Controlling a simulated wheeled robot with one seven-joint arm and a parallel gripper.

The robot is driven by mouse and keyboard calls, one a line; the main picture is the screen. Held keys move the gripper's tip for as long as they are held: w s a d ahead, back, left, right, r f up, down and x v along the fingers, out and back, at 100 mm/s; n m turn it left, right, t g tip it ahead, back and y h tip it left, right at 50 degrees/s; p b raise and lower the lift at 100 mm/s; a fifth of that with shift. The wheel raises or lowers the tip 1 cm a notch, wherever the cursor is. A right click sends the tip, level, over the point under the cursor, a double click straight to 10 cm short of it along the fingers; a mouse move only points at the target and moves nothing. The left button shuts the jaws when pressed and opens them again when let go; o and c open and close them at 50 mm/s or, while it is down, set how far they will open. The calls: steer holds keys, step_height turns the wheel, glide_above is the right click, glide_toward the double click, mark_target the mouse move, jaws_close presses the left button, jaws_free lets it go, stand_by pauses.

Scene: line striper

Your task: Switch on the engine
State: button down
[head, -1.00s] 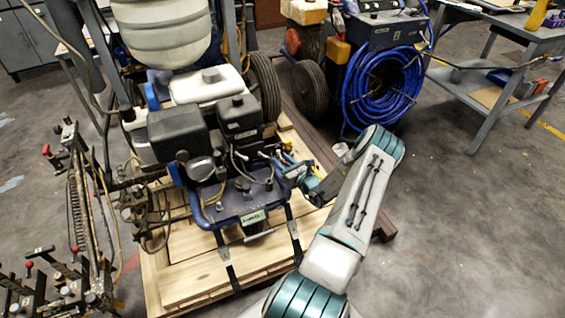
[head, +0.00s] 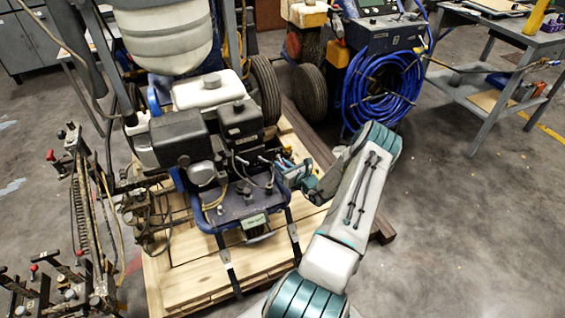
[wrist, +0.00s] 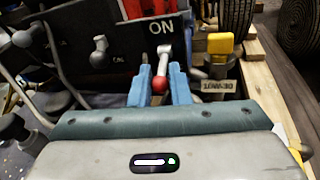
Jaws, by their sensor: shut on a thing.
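The engine (head: 200,152) sits on the line striper, with a white tank on top and dark housings. In the wrist view a black panel (wrist: 125,42) carries a white "ON" marking. A small metal switch lever (wrist: 164,58) with a red ball end (wrist: 160,85) stands below the marking. My gripper (wrist: 160,76) has its two blue fingers on either side of the lever and is shut on it. In the head view my gripper (head: 286,172) reaches the engine's right side; the lever is too small to make out there.
A grey metal knob (wrist: 100,45) is left of the lever, and a yellow-capped part (wrist: 221,44) is right of it. The striper stands on a wooden pallet (head: 190,278). A blue hose coil (head: 383,90) and grey workbench (head: 500,65) stand behind right. Floor at right is clear.

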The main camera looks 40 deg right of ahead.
step_height(320, 180, up, 2)
steer(key=g+p, duration=0.4)
steer(key=shift+r+m+p, duration=0.15)
steer(key=shift+m+p, duration=0.25)
steer(key=g+p, duration=0.1)
steer(key=r+g+y+p, duration=0.1)
steer(key=g+p, duration=0.1)
steer(key=shift+w+d+m, duration=0.1)
steer(key=shift+d+m, duration=0.05)
steer(key=shift+m, duration=0.15)
steer(key=shift+g+p, duration=0.4)
steer(key=shift+f+g+p, duration=0.1)
steer(key=shift+g+p, duration=0.25)
steer(key=shift+g, duration=0.05)
steer(key=c, duration=1.4)
jaws_free()
steer(key=shift+c, duration=0.2)
steer(key=v, duration=1.3)
steer(key=shift+s+r+p, duration=0.25)
steer(key=shift+s+p, duration=0.1)
steer(key=shift+p, duration=0.05)
